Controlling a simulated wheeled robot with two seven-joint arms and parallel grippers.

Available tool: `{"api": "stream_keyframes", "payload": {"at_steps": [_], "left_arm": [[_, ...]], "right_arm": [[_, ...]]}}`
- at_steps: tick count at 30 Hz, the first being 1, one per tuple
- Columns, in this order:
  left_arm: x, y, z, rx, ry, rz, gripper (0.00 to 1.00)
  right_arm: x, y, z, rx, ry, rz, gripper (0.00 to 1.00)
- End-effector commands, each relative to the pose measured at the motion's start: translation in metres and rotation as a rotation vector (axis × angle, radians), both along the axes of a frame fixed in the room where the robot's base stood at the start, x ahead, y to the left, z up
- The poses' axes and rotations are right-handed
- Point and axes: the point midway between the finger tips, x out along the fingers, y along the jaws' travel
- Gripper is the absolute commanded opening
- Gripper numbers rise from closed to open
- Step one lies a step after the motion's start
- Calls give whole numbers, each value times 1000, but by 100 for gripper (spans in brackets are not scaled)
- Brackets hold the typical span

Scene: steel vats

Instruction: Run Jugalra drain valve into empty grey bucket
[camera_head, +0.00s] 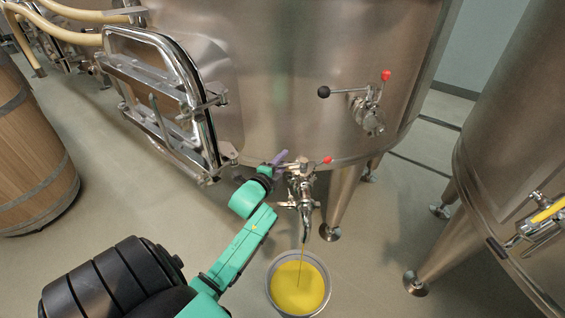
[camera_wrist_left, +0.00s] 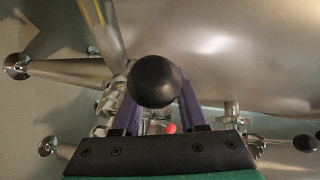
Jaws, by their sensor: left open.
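The drain valve (camera_head: 302,190) sits low on the large steel vat (camera_head: 300,70), with its spout pointing down. A thin yellow stream (camera_head: 303,258) runs from the spout into the grey bucket (camera_head: 268,284) on the floor. Yellow liquid (camera_head: 297,289) covers the inside of the bucket. My left gripper (camera_head: 279,158) is open at the valve's handle. In the left wrist view, a black ball knob (camera_wrist_left: 154,82) shows between the purple fingers of my left gripper (camera_wrist_left: 157,101); I cannot tell whether they touch it. My right gripper is out of view.
Another valve (camera_head: 368,112) with a black knob and a red tip is higher on the vat. A barred steel hatch (camera_head: 160,95) is at the left. A wooden barrel (camera_head: 30,150) stands far left, another steel vat (camera_head: 515,140) at right. Vat legs stand behind the bucket.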

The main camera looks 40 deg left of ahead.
Motion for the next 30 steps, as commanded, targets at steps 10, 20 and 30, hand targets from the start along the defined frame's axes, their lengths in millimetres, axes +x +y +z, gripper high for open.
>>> {"api": "stream_keyframes", "payload": {"at_steps": [10,20,30], "left_arm": [[-1,0,0,0,1,0,0],[-1,0,0,0,1,0,0],[-1,0,0,0,1,0,0]], "right_arm": [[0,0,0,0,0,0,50],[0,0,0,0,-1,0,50],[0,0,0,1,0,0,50]]}}
